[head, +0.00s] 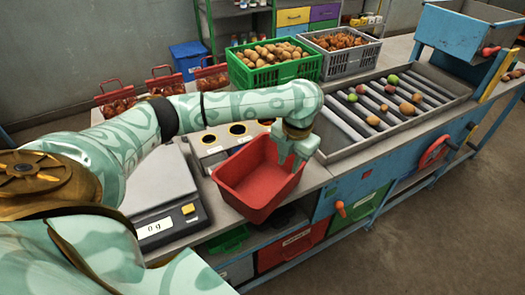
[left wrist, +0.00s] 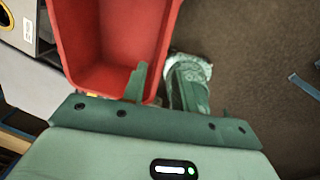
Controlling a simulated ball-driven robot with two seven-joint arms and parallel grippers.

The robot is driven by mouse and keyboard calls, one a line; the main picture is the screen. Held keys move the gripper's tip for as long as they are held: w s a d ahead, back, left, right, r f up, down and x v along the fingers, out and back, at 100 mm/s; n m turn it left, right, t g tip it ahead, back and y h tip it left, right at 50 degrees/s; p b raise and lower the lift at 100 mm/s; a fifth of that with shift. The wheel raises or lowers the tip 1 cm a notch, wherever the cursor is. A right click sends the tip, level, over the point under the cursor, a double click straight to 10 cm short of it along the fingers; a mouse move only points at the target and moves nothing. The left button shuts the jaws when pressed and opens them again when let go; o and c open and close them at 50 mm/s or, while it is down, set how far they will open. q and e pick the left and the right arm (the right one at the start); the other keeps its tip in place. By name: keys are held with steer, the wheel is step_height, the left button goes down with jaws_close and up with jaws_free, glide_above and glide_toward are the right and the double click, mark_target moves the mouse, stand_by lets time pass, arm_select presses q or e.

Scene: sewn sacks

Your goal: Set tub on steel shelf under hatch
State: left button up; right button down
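A red, open, empty tub (head: 250,203) is at the near edge of the steel worktop, beside the roller tray. My left gripper (head: 292,152) is at its right rim. In the left wrist view, the two fingers (left wrist: 160,85) lie on either side of the wall of the tub (left wrist: 105,40), one inside and one outside, and appear shut on it. I cannot tell whether the tub rests on the worktop or hangs just above it. No steel shelf under a hatch can be picked out for certain. My right gripper is not in view.
A scale reading 0 g (head: 160,200) and a grey box with round openings (head: 205,150) stand left of the tub. The roller tray (head: 340,150) holds several vegetables. A green crate (head: 310,70) of potatoes stands behind. Bins (head: 290,245) sit under the worktop.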

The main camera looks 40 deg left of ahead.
mark_target(283, 192)
arm_select(q)
steer(key=f+b, duration=0.1)
steer(key=f, duration=0.2)
steer(key=f+b, duration=0.1)
steer(key=f, duration=0.3)
steer(key=f+b, duration=0.1)
steer(key=f, duration=0.3)
steer(key=shift+s+a+f, duration=0.15)
steer(key=shift+a+f, duration=0.1)
steer(key=shift+a, duration=0.15)
steer(key=shift+c, duration=0.3)
steer(key=shift+r, duration=0.1)
jaws_close()
